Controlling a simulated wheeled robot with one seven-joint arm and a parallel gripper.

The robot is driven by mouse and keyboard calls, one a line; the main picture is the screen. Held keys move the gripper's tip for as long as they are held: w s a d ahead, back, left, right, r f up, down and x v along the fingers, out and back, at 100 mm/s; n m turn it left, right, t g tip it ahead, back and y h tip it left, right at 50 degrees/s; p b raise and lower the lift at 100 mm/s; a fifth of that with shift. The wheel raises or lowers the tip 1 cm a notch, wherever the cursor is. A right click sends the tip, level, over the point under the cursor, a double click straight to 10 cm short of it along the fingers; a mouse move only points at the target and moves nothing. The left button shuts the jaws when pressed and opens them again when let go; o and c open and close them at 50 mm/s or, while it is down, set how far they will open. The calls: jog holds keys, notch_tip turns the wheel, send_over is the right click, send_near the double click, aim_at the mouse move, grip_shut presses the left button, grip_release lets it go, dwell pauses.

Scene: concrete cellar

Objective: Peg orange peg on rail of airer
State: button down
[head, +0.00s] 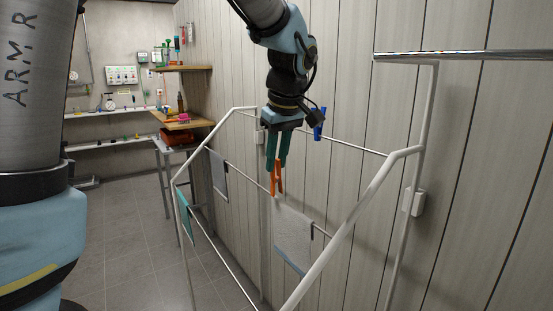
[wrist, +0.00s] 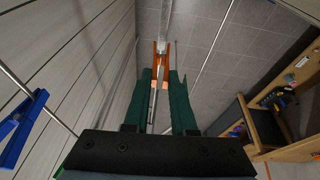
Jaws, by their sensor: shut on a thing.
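My gripper (head: 278,160) points down over the airer, its green fingers shut on the orange peg (head: 277,180). The peg hangs below the fingertips with its legs down. Its lower tips appear at the middle rail (head: 252,178) of the white airer (head: 350,215), beside the upper corner of a hanging grey cloth. In the wrist view the orange peg (wrist: 154,78) shows between the green fingers (wrist: 160,100), and the rail runs in line between its legs. I cannot tell whether the legs are around the rail or just above it.
A blue peg (head: 318,122) sits on the rail nearest the wall. Grey cloths (head: 293,238) (head: 218,175) hang from the middle rail, and a teal cloth (head: 183,215) from the left one. A workbench (head: 180,138) stands behind. Floor left of the airer is clear.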

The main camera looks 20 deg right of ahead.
jog(key=shift+f+b, duration=0.9)
jog(key=shift+f, duration=0.3)
dwell(0.3)
jog(key=c, duration=1.1)
grip_release()
jog(key=o, duration=0.6)
jog(key=b+v, duration=0.1)
jog(key=v, duration=1)
